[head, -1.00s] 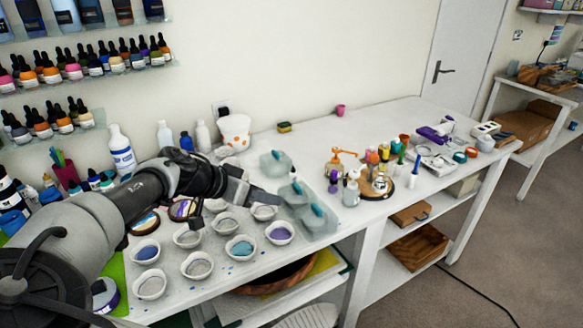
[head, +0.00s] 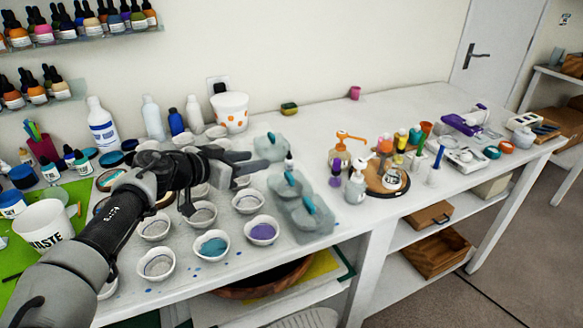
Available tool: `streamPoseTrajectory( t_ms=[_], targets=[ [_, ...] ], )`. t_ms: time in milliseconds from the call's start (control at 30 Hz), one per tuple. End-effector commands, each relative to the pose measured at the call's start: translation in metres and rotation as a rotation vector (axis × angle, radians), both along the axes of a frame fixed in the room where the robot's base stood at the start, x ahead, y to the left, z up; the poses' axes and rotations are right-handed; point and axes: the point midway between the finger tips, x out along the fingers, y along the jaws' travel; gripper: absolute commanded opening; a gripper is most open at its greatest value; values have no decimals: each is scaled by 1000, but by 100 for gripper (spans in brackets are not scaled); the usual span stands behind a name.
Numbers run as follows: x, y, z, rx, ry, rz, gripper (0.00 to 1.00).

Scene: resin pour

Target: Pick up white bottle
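Several white bottles stand along the wall at the back left. One is a large white bottle with a blue-printed label (head: 102,128). A plain white bottle (head: 153,118) and a slimmer white bottle (head: 194,115) stand to its right, with a small blue bottle (head: 176,122) between them. I cannot tell which one the task names. My gripper (head: 262,162) is over the table, in front of and to the right of these bottles, above the cups. Its fingers look apart, and nothing shows between them. It touches no bottle.
Several small cups, some with colour, such as a purple one (head: 262,231), fill the near table. Grey molds (head: 302,210) lie right of them. A white bucket with orange dots (head: 231,112) stands by the wall. A waste cup (head: 43,228) is at left.

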Motion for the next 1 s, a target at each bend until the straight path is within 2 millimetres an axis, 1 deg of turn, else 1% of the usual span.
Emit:
streamPoseTrajectory(
  t_ms=[33,100,333,433,567,667,800,900,1000],
  targets=[
    [9,-9,-6,0,0,-4,38],
    [20,-18,-12,0,1,-4,38],
    [51,-45,-29,0,1,-3,38],
    [59,-51,-33,0,1,-1,38],
    [64,-54,-35,1,1,0,38],
    [70,-62,-40,0,1,-3,38],
    [85,-77,-49,0,1,-3,38],
    [94,-83,-53,0,2,-1,38],
    [98,-86,-55,0,1,0,38]
  ],
)
